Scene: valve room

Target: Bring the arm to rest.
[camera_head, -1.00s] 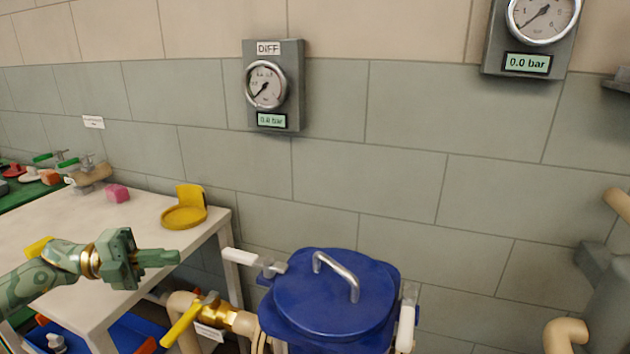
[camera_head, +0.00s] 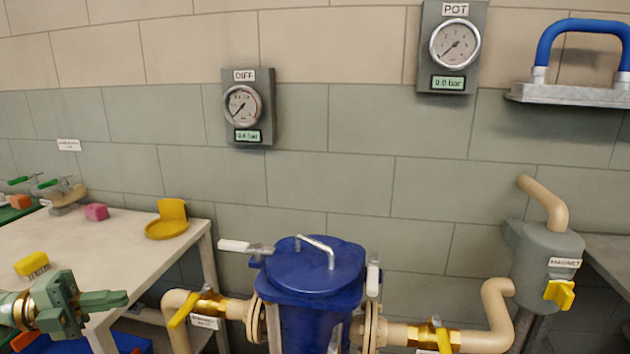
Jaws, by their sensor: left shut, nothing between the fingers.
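My left gripper (camera_head: 106,299) is at the lower left, its green fingers shut with nothing between them. It points right, in front of the right front part of the white table (camera_head: 120,254), and is apart from the blue lidded pot (camera_head: 314,272). The forearm runs out of the picture at the left edge. My right gripper is not in view.
On the table are a yellow holder (camera_head: 168,222), a pink block (camera_head: 96,212) and a yellow brush-like block (camera_head: 32,264). Pipes with yellow-handled valves (camera_head: 184,310) flank the pot. A grey magnet unit (camera_head: 546,262) stands right. Gauges (camera_head: 455,46) hang on the wall.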

